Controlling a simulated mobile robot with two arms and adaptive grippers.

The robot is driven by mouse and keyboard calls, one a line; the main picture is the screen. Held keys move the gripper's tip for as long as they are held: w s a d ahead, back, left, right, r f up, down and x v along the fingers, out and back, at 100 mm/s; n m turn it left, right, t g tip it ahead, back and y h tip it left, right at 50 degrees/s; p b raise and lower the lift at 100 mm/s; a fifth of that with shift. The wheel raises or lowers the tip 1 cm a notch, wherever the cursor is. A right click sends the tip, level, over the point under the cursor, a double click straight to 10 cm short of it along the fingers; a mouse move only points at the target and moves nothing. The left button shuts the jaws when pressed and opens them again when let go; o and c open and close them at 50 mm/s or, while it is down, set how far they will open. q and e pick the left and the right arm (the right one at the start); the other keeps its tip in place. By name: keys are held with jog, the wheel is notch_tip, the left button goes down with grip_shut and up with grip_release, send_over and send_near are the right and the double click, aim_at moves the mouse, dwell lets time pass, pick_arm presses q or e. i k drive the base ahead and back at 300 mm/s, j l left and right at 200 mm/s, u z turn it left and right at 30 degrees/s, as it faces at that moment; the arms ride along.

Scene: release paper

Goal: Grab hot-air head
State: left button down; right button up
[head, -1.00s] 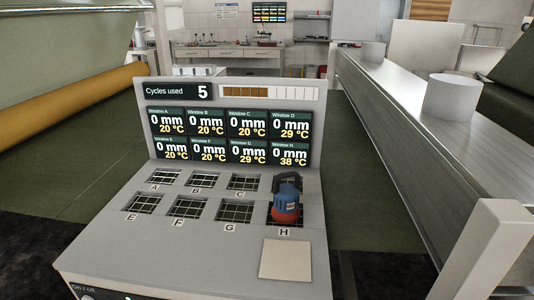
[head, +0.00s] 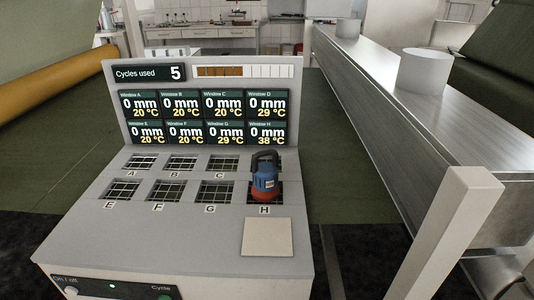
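The hot-air head (head: 265,180) is a small blue body with a red lower ring and a dark looped handle on top. It stands upright over window H on the sloped grey console (head: 150,231), at the right end of the front window row. It hides most of window H and part of the area where window D would be. Neither of my grippers shows in the head view, and nothing is touching the hot-air head.
A display panel (head: 205,117) stands behind the windows, reading 5 cycles used. A pale square plate (head: 266,237) lies in front of window H. A long metal beam (head: 380,120) bearing a white cylinder (head: 425,71) runs along the right. A yellow roll (head: 60,72) lies at left.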

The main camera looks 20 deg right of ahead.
aim_at(265, 188)
jog(key=j+z, duration=0.15)
jog(key=z, duration=0.25)
jog(key=j+z, duration=0.15)
jog(key=z, duration=0.25)
jog(key=i+j, duration=0.05)
